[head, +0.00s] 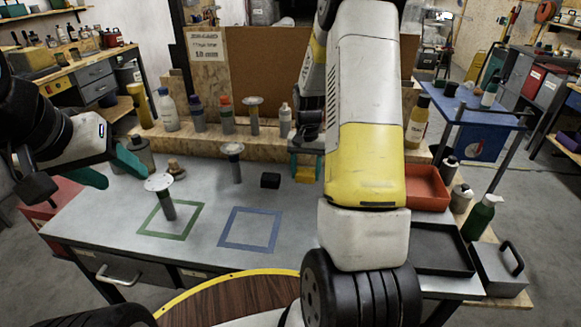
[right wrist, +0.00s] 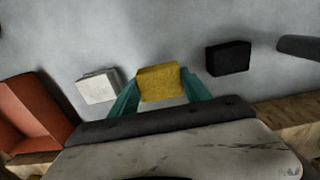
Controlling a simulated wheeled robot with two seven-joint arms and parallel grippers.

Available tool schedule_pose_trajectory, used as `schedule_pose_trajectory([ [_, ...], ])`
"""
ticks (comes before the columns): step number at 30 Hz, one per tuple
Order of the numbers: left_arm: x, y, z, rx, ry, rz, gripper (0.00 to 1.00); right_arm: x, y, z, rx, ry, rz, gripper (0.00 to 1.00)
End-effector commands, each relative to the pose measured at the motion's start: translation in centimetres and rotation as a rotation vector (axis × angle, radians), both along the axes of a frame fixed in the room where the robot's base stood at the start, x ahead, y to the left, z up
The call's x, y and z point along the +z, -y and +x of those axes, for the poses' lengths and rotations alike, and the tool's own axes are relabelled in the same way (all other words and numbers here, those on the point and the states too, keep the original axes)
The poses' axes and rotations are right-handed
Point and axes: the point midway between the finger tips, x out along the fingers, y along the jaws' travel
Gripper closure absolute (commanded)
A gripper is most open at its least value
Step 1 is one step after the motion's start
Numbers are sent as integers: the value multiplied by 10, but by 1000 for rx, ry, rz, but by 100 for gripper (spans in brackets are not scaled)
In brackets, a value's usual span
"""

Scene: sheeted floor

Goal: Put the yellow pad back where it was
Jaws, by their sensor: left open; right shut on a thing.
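The yellow pad (head: 304,176) is at the back of the grey table, partly hidden by my right arm. My right gripper (head: 306,166) is shut on it from the far side. In the right wrist view the yellow pad (right wrist: 159,83) sits between the two teal fingers. I cannot tell whether it touches the table. My left gripper (head: 113,170) is open and empty over the table's left end. A green square outline (head: 146,232) and a blue square outline (head: 222,241) are marked on the table. The blue one holds nothing.
A black block (head: 270,181) lies just left of the yellow pad. A white block (right wrist: 98,87) and an orange-red tray (right wrist: 28,115) are on its other side. Bottles line the rear shelf.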

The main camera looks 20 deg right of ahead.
Motion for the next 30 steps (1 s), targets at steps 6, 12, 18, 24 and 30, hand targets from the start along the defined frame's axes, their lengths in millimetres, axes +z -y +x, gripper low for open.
schedule_pose_trajectory([
  [6, 0, 0, 0, 0, 0, 0, 47, -29, -1, -1, 1, -4, 1, 96],
  [12, 0, 0, 0, 0, 0, 0, 47, -31, -1, -1, 1, -1, 0, 96],
  [18, 0, 0, 0, 0, 0, 0, 47, -35, -1, -1, 0, -2, 1, 43],
  [24, 0, 0, 0, 0, 0, 0, 47, -34, -1, -1, 0, -1, 0, 23],
  [30, 0, 0, 0, 0, 0, 0, 47, -34, -1, -1, 0, -1, 0, 23],
])
